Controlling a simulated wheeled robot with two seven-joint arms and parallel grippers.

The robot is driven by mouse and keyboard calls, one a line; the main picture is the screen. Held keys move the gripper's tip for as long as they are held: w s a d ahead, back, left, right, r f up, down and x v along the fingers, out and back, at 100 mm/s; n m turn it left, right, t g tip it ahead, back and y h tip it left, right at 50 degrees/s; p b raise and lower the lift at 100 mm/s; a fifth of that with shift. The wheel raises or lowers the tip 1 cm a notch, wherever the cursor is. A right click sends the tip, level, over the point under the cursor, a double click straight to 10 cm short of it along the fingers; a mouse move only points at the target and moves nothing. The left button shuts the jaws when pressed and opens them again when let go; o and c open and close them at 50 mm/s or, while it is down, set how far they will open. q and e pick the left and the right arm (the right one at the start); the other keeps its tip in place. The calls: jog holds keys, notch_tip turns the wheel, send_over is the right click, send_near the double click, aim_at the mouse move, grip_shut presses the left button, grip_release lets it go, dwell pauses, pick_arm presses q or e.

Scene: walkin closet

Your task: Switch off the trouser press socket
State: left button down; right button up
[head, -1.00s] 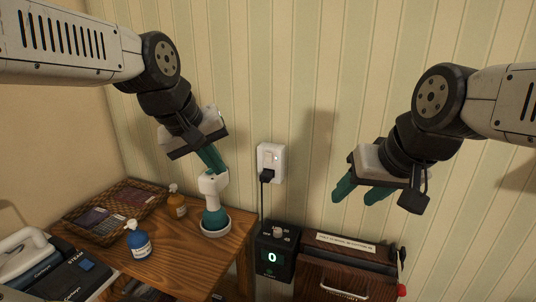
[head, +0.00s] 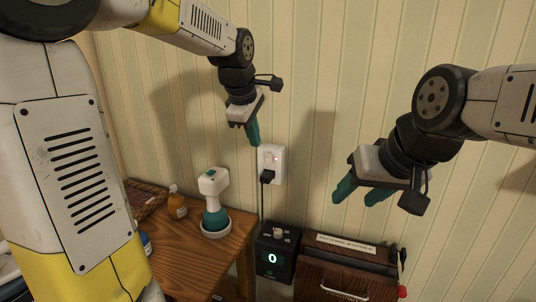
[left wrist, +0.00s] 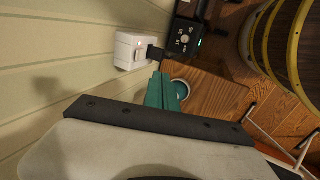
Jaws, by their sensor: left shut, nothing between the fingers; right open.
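The white wall socket (head: 271,160) is on the striped wall, with a black plug (head: 267,176) in its lower part and a cord running down. A small reddish light shows near its switch. It also shows in the left wrist view (left wrist: 131,50), with the plug (left wrist: 155,53) on its right side. My left gripper (head: 255,141) is shut and empty, its teal fingertips close to the socket's upper left edge in the head view. In the left wrist view the fingers (left wrist: 164,88) appear apart from the socket. My right gripper (head: 357,194) is open and empty, right of the socket.
The trouser press (head: 345,268) stands below right, beside a black control box (head: 275,252) reading 0. A wooden table (head: 185,248) holds a white-and-teal handheld device (head: 214,200) and an amber bottle (head: 176,203). The wall around the socket is clear.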

aim_at(269, 161)
pick_arm(q)
jog(key=shift+f, duration=0.1)
jog(key=shift+w+d+f, duration=0.4)
jog(key=shift+w+f, duration=0.9)
jog(key=shift+f, duration=0.1)
jog(key=shift+w+d+f, duration=0.45)
jog(key=shift+w+f, duration=0.85)
jog(key=shift+f, duration=0.1)
jog(key=shift+w+d+f, duration=0.4)
jog(key=shift+w+f, duration=0.9)
jog(key=shift+f, duration=0.1)
jog(key=shift+w, duration=0.1)
jog(key=shift+w+d+r, duration=0.1)
jog(key=shift+w, duration=0.05)
jog(key=shift+r, duration=0.1)
